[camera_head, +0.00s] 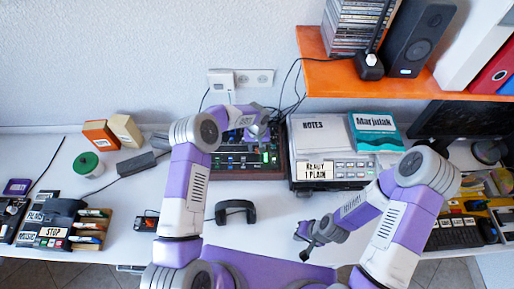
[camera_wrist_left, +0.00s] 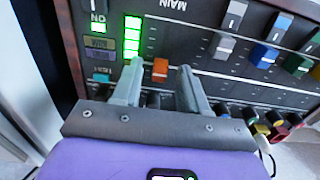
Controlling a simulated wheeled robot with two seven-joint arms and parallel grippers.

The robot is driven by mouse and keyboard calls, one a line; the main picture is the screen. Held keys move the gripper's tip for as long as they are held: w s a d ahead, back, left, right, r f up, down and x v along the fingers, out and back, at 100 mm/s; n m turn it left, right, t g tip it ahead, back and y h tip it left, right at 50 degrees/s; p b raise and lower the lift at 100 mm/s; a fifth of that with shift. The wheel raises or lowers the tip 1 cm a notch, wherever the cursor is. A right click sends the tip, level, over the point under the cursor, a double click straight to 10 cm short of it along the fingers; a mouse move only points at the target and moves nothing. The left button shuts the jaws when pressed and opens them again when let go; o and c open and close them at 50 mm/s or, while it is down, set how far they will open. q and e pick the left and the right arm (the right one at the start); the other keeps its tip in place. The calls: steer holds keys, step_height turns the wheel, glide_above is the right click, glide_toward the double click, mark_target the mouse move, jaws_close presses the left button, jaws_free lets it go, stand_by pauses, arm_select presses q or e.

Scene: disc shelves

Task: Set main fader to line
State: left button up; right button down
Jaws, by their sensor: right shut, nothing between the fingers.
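The dark mixer (camera_head: 225,158) with a wooden frame stands against the wall in the head view. The main fader's orange-red cap (camera_wrist_left: 160,70) shows in the left wrist view, near the MAIN lettering (camera_wrist_left: 172,6) and a lit green level meter (camera_wrist_left: 132,38). My left gripper (camera_wrist_left: 160,82) is open, its two fingers on either side of the cap with visible gaps. I cannot tell how deep the fingertips reach. In the head view my left gripper (camera_head: 262,132) is over the mixer's right part. My right gripper (camera_head: 304,238) is shut and empty above the desk front.
Other faders with grey (camera_wrist_left: 223,46), blue (camera_wrist_left: 263,56) and green (camera_wrist_left: 297,63) caps sit beside the main fader. A device with a NOTES pad (camera_head: 315,133) stands right of the mixer.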

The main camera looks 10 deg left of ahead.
arm_select(q)
steer(key=shift+r, duration=0.1)
step_height(320, 180, up, 7)
steer(key=shift+r, duration=0.2)
stand_by(0.4)
stand_by(0.4)
